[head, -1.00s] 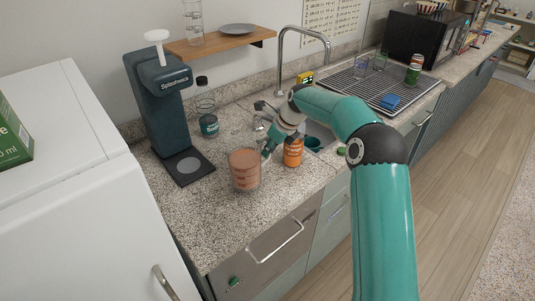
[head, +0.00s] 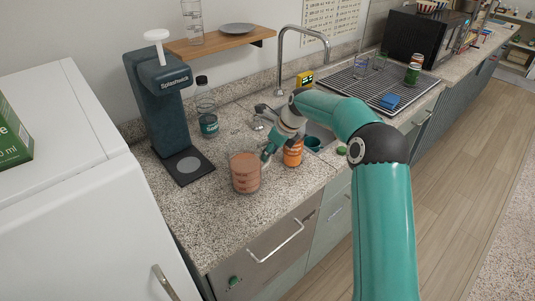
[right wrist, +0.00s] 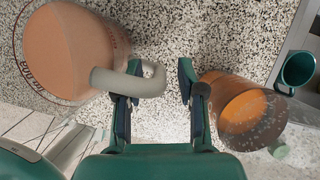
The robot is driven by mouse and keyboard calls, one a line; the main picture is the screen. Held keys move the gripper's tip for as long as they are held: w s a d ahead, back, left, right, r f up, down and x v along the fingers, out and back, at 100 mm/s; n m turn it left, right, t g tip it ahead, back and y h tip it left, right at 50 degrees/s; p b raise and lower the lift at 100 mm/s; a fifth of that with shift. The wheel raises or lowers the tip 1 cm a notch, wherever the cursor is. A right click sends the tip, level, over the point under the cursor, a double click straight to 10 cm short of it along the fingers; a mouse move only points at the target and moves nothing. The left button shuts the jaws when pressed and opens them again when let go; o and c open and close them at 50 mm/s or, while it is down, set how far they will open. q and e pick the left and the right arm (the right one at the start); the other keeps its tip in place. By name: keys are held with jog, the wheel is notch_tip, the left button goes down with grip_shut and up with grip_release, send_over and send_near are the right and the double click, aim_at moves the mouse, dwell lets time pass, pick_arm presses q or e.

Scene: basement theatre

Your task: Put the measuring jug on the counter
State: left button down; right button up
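The measuring jug (head: 246,173), clear with reddish-brown contents and red markings, stands upright on the speckled counter (head: 222,218). In the right wrist view the jug (right wrist: 72,50) is at the upper left, with its pale grey handle (right wrist: 130,82) reaching toward my gripper. My right gripper (right wrist: 158,85) is open, its two fingers apart. The handle's end crosses in front of the left finger and reaches partly into the gap. In the head view my right gripper (head: 268,152) is just right of the jug, partly hidden by my arm. My left gripper is out of view.
An orange jar (head: 293,153) stands close right of my gripper, and a teal mug (right wrist: 298,69) lies beyond it. The counter front left of the jug is clear. A sink tap (head: 281,60) rises behind.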

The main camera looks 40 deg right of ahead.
jog(key=v, duration=1.1)
jog(key=shift+r+b, duration=0.15)
jog(key=shift+b, duration=0.25)
